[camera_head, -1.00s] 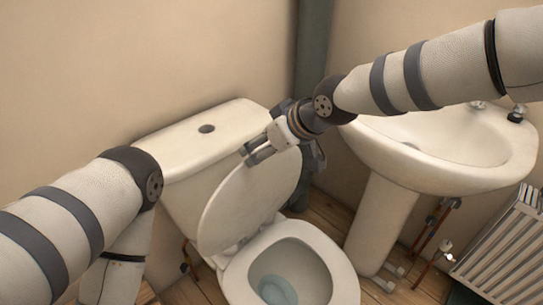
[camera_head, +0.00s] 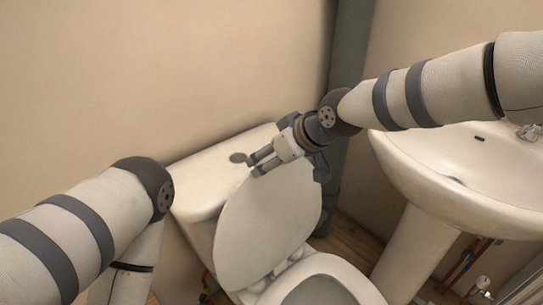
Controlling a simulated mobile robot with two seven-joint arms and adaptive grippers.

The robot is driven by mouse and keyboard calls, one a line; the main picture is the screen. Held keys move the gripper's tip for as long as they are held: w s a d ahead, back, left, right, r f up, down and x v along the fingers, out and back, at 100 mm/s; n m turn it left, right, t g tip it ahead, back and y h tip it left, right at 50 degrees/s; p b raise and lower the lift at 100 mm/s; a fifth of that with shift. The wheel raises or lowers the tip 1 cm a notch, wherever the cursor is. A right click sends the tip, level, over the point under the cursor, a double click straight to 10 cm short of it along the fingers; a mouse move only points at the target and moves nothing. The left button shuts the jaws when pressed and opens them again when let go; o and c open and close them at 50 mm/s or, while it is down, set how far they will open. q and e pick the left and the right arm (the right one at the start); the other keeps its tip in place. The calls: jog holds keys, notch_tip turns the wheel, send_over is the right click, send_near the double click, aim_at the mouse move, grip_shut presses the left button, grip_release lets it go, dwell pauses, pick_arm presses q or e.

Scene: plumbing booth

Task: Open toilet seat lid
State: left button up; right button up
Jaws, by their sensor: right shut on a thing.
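The toilet seat lid (camera_head: 262,222) is raised and stands steeply, leaning back toward the cistern (camera_head: 205,185). Below it the toilet bowl (camera_head: 335,275) is uncovered, its front cut off by the lower picture edge. My right gripper (camera_head: 256,166) is at the lid's upper edge, with its fingers pointing left over the cistern top; it is shut on the lid, though the exact contact is hard to see. My left arm (camera_head: 70,240) comes in from the left; its gripper is out of view.
A white sink (camera_head: 450,185) on a pedestal (camera_head: 415,250) stands to the right, beneath my right arm. A grey pipe (camera_head: 350,70) runs up the wall corner behind. Copper pipes (camera_head: 465,262) and a radiator (camera_head: 525,285) are at the lower right. A flush button (camera_head: 238,158) sits on the cistern.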

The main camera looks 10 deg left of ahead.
jog(key=shift+f, duration=0.1)
jog(key=o, duration=1.7)
jog(key=v, duration=1.2)
